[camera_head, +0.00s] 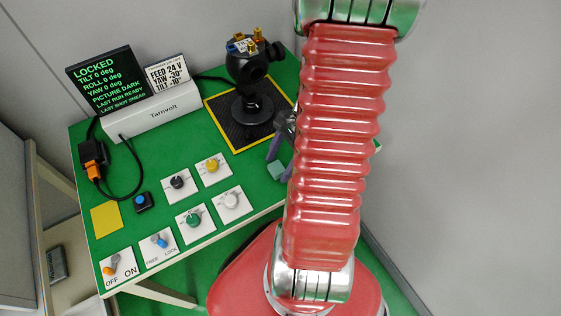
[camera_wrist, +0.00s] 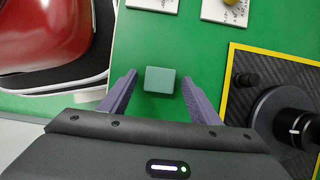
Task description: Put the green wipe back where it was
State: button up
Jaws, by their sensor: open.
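The green wipe is a small teal-green block (camera_wrist: 160,80) lying on the green table top. It also shows in the camera_head view (camera_head: 275,170), close to the right side of the table and partly beside my arm. My gripper (camera_wrist: 159,77) is open, with its two purple fingers on either side of the wipe in the wrist view. A gap shows between the wipe and each finger, so it is not gripped. How far the fingertips are above the table I cannot tell. In the camera_head view my red arm hides most of the gripper.
A black gimbal camera (camera_head: 249,75) stands on a yellow-edged dark mat (camera_head: 228,128) near the wipe. Knob plates, including a yellow knob (camera_head: 212,166), lie to the left. A display (camera_head: 101,80) reads LOCKED. A yellow pad (camera_head: 106,219) lies at the table's left side.

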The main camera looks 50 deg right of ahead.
jog(key=v, duration=1.2)
jog(key=shift+w+a+r, duration=0.1)
dwell(0.6)
jog(key=w+a+r+n+t+h, duration=0.2)
jog(key=a+r+n, duration=0.5)
jog(key=a+n, duration=0.3)
jog(key=w+a+r+n+t+h, duration=0.1)
jog(key=a+r+n+t+h, duration=0.1)
jog(key=a+r+n, duration=0.6)
jog(key=shift+w+a+r+n+h, duration=0.15)
jog(key=shift+w+a+n+h, duration=0.2)
jog(key=shift+a+n, duration=2)
jog(key=shift+a+m, duration=0.7)
jog(key=shift+m, duration=0.05)
jog(key=shift+c, duration=0.3)
